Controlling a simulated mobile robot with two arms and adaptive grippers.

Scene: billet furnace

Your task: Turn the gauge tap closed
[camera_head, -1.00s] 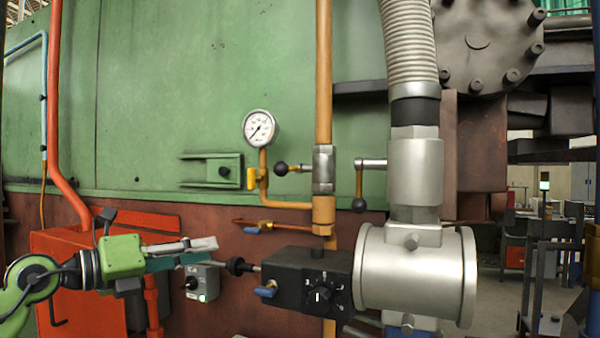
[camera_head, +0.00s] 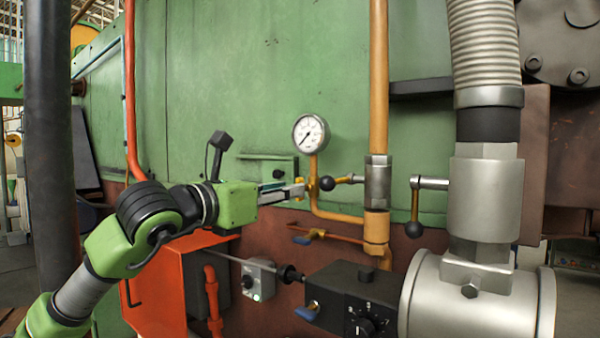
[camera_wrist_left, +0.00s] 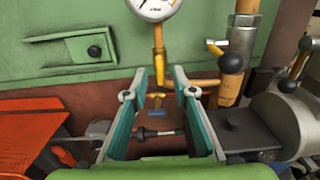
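The round white pressure gauge (camera_head: 309,134) sits on a thin yellow pipe on the green wall. The gauge tap's yellow handle (camera_head: 299,186) is on that pipe below the dial and is partly covered by my left gripper (camera_head: 294,190). My left gripper reaches the tap from the left. In the left wrist view the fingers (camera_wrist_left: 160,80) are spread apart, and the gauge pipe (camera_wrist_left: 158,42) shows between their tips. The tap handle is hard to make out there, so I cannot tell whether a finger touches it. My right gripper is not in view.
A black-knobbed lever (camera_head: 327,183) stands just right of the tap, with another lever (camera_head: 414,215) farther right. A blue-handled tap (camera_head: 303,240) and a black valve box (camera_head: 350,300) lie below. An orange cabinet (camera_head: 165,290) is at lower left.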

